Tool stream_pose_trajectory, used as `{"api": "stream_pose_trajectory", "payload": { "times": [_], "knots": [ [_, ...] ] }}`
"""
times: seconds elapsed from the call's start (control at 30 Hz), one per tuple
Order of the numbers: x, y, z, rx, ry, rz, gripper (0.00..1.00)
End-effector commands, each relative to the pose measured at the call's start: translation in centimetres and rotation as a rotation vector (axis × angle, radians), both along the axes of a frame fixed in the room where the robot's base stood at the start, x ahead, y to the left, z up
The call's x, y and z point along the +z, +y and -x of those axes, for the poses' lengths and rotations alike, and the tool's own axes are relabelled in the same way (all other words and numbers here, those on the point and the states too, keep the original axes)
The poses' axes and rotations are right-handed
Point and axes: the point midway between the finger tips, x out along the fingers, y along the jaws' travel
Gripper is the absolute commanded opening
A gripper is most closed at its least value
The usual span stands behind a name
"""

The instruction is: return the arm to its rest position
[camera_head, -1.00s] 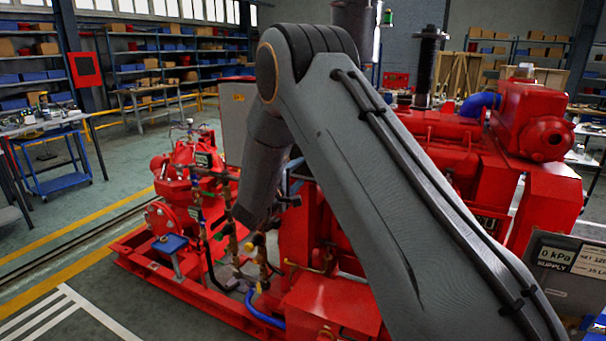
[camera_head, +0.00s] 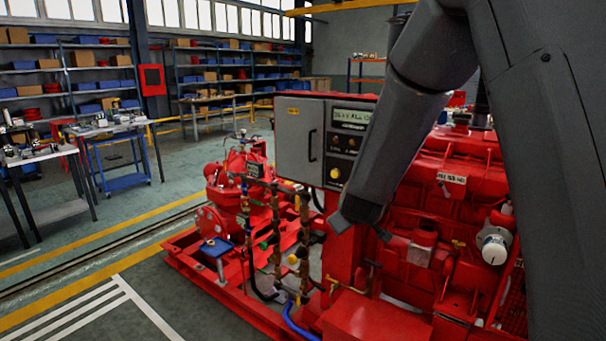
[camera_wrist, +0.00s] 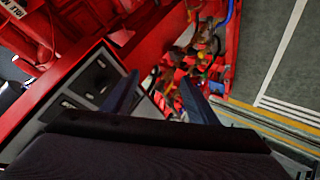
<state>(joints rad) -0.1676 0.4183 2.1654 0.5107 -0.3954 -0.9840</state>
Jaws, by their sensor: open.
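My arm reaches in from the upper right in the head view, its forearm angled down and left in front of the red engine (camera_head: 455,235). My gripper (camera_wrist: 160,95) shows in the wrist view as two dark bluish fingers spread apart, with nothing between them. The cabinet panel also shows tilted at the left of the wrist view (camera_wrist: 95,85).
The red pump (camera_head: 235,190) with brass pipework (camera_head: 303,235) stands left of the engine on a red base frame (camera_head: 185,262). A blue trolley (camera_head: 125,180), workbench (camera_head: 30,155) and shelves (camera_head: 75,75) are farther back. Floor at the lower left is clear.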

Motion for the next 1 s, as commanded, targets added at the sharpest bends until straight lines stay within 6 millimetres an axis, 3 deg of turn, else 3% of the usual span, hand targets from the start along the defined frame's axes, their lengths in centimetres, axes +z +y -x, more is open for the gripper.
{"api": "stream_pose_trajectory", "payload": {
  "times": [0.1, 0.3, 0.4, 0.5, 0.67, 1.0],
  "knots": [
    [-1.4, -1.0, 7.6, -0.064, 0.199, -0.176, 0.53],
    [-3.7, -3.4, 20.6, -0.266, 0.519, -0.332, 0.53],
    [-4.3, -4.6, 25.7, -0.369, 0.629, -0.357, 0.53],
    [-4.5, -5.5, 29.3, -0.45, 0.703, -0.363, 0.53],
    [-4.7, -6.3, 31.8, -0.511, 0.75, -0.362, 0.53],
    [-4.7, -6.3, 31.9, -0.515, 0.753, -0.362, 0.53]
  ]
}}
